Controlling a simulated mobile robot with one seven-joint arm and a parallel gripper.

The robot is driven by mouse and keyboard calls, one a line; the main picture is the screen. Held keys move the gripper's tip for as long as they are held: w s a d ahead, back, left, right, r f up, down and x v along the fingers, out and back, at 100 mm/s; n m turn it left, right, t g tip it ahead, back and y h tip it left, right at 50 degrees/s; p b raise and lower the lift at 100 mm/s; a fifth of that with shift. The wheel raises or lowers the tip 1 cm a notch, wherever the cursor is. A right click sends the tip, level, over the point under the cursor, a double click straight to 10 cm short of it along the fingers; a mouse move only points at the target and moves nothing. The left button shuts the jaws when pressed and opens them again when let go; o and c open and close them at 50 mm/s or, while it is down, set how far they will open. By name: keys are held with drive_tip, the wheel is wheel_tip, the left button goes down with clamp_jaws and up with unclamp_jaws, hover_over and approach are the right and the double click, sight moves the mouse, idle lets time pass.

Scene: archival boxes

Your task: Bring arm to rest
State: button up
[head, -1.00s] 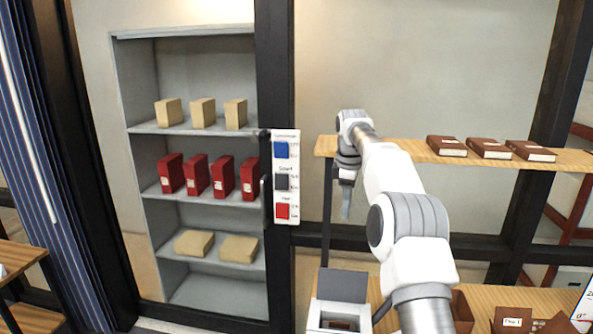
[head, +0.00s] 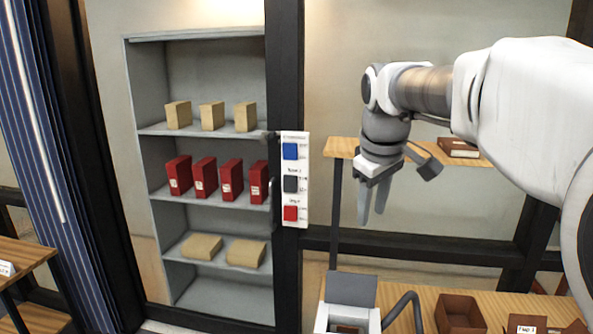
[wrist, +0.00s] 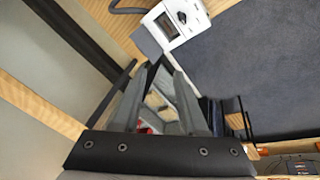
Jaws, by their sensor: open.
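My gripper (head: 371,207) hangs from my white arm at the right of the head view, fingers pointing down. It is open and empty, in front of the wooden shelf (head: 338,147) and above the lower wooden table. In the wrist view my gripper (wrist: 160,98) shows two grey fingers apart, with nothing between them. My arm is bent and covers much of the right side of the head view.
A grey cabinet (head: 138,95) holds tan boxes (head: 212,116) and red boxes (head: 205,176). A button panel (head: 295,179) is beside it. A white device (head: 347,318) and a brown tray (head: 460,312) stand on the lower table (head: 415,298).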

drive_tip(key=s+f+m+t+b, duration=0.1)
drive_tip(key=s+f+m, duration=0.2)
drive_tip(key=s+f, duration=0.3)
drive_tip(key=s+f+m, duration=0.4)
drive_tip(key=s+f, duration=0.1)
drive_tip(key=s, duration=1.2)
drive_tip(key=shift+d+f+t+y+b, duration=0.25)
drive_tip(key=shift+f+t+y+b, duration=0.05)
drive_tip(key=shift+f+t+b, duration=0.1)
drive_tip(key=shift+w+a, duration=0.1)
drive_tip(key=shift+a, duration=0.1)
